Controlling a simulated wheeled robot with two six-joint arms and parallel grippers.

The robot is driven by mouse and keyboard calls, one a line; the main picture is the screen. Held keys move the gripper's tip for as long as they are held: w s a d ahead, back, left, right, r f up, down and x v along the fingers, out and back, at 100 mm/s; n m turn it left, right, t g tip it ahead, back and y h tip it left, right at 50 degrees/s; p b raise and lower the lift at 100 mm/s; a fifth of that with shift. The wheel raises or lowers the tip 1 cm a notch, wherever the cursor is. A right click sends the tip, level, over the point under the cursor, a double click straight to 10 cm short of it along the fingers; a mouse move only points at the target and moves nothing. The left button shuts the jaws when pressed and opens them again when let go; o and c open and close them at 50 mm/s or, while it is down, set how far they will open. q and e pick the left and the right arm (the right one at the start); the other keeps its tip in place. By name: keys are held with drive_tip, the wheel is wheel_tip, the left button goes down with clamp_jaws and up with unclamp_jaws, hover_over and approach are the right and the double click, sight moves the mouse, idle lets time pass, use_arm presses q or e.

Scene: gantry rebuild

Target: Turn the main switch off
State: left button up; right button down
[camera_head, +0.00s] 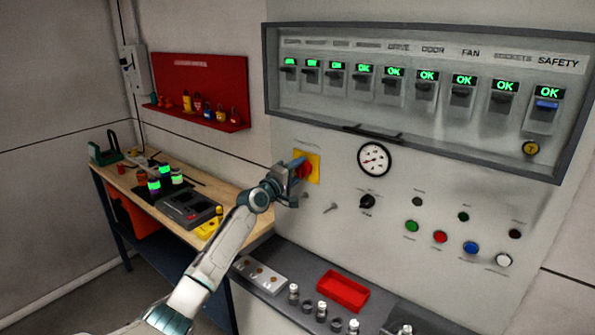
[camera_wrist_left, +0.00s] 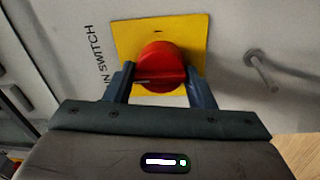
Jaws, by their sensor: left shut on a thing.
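The main switch is a round red knob (camera_head: 304,169) on a yellow square plate (camera_head: 314,175), on the grey cabinet panel. The knob fills the middle of the left wrist view (camera_wrist_left: 161,67), with its yellow plate (camera_wrist_left: 196,29) behind it and lettering ending in "SWITCH" to its left. My left gripper (camera_head: 293,168) is at the knob, with one finger on each side, shut on it. The gripper hides part of the knob in the head view. The knob's exact angle is hard to tell. My right gripper is not in view.
A round gauge (camera_head: 374,160) and several buttons sit to the right on the panel. Pegs (camera_head: 331,208) stick out below the switch. A breaker box (camera_head: 420,95) is above. A wooden bench (camera_head: 128,179) is left; a red tray (camera_head: 343,291) lies on the ledge below.

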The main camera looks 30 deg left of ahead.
use_arm(q)
drive_tip(key=shift+f, duration=0.15)
drive_tip(key=o, duration=0.9)
drive_tip(key=s, duration=0.7)
drive_tip(key=s+a, duration=0.1)
drive_tip(key=s, duration=0.2)
drive_tip(key=shift+s+f, duration=0.4)
